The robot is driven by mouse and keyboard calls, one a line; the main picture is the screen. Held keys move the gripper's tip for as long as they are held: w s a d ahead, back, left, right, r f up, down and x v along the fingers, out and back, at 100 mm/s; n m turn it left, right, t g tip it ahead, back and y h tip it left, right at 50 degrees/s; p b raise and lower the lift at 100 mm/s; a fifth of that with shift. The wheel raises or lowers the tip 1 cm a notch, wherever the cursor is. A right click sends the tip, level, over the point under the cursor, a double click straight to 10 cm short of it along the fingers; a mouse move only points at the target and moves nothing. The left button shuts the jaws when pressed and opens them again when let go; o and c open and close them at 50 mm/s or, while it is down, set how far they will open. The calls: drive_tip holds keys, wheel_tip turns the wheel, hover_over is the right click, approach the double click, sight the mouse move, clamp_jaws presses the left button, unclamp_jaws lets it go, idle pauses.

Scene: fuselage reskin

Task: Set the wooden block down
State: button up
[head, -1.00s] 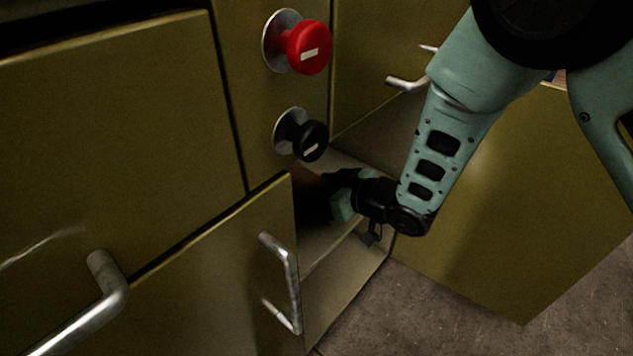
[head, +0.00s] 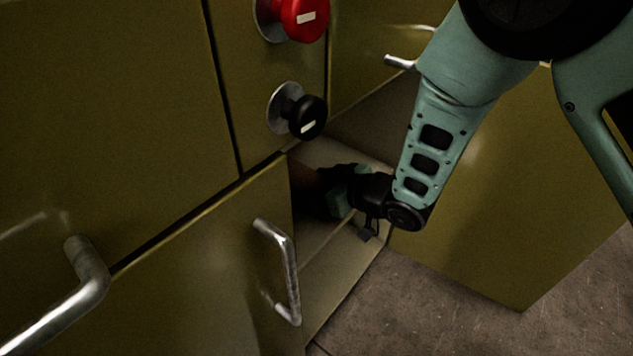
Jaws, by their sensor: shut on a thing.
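My gripper (head: 338,178) reaches into the dark open compartment of the olive cabinet, low in the middle of the head view. A brownish patch, probably the wooden block (head: 308,181), shows in shadow at the fingertips, and my gripper is shut on it. Most of the block is hidden by shadow, the gripper and the cabinet front. I cannot tell whether the block touches the compartment's floor.
An open door panel (head: 480,200) stands to the right of my forearm. A lower left door with a metal handle (head: 284,268) borders the opening. A red knob (head: 303,16) and a black knob (head: 308,117) stick out above. Bare floor (head: 440,305) lies at the lower right.

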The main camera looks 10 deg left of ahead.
drive_tip(key=shift+f, duration=0.35)
drive_tip(key=o, duration=1.4)
drive_tip(key=shift+d, duration=0.1)
drive_tip(key=p+v, duration=0.6)
drive_tip(key=v, duration=1.1)
drive_tip(key=shift+s+r, duration=0.15)
drive_tip(key=shift+r, duration=0.05)
